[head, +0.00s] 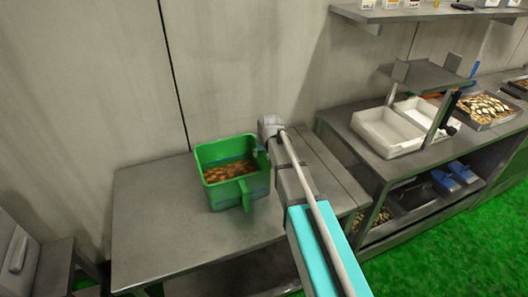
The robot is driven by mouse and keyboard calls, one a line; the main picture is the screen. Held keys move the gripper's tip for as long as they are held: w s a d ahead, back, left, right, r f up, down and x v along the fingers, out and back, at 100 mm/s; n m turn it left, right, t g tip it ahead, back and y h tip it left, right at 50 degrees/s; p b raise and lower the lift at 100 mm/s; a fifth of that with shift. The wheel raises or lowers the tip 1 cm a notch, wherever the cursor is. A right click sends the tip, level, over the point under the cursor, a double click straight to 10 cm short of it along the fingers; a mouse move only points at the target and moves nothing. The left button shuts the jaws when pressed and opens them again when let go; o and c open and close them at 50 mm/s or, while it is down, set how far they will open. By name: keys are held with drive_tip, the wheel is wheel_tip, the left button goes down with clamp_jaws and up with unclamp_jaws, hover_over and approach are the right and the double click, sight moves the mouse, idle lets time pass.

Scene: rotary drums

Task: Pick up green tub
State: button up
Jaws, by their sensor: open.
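The green tub (228,196) stands upright on a grey metal table (150,225) in the head view. It holds orange-brown contents, and a green handle-like part shows on its near side. My arm reaches in from the lower right, and its far end is at the tub's right side. My gripper (259,152) is at the tub's right rim and is mostly hidden by my arm and the rim. It is open. I cannot tell whether it touches the rim.
A second metal bench at the right holds white trays (381,133) and a metal tray of food (486,108). Blue-handled items (463,171) lie on its lower shelf. A wall stands close behind the tub. The table's left part is clear.

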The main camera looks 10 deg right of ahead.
drive_tip(key=p+v, duration=1)
drive_tip(key=v, duration=0.1)
idle(0.3)
drive_tip(key=shift+s+r, duration=0.1)
idle(0.6)
drive_tip(key=s+d+m+g, duration=0.1)
drive_tip(key=s+d, duration=0.3)
drive_tip(key=s, duration=0.7)
drive_tip(key=s+d+f+m+g+h, duration=0.1)
drive_tip(key=s+d+m+g, duration=0.1)
drive_tip(key=s, duration=0.9)
drive_tip(key=shift+d+f+g+h, duration=0.25)
drive_tip(key=shift+d+g, duration=0.35)
drive_tip(key=shift+d, duration=0.45)
drive_tip(key=shift+o, duration=0.2)
drive_tip(key=shift+s, duration=0.1)
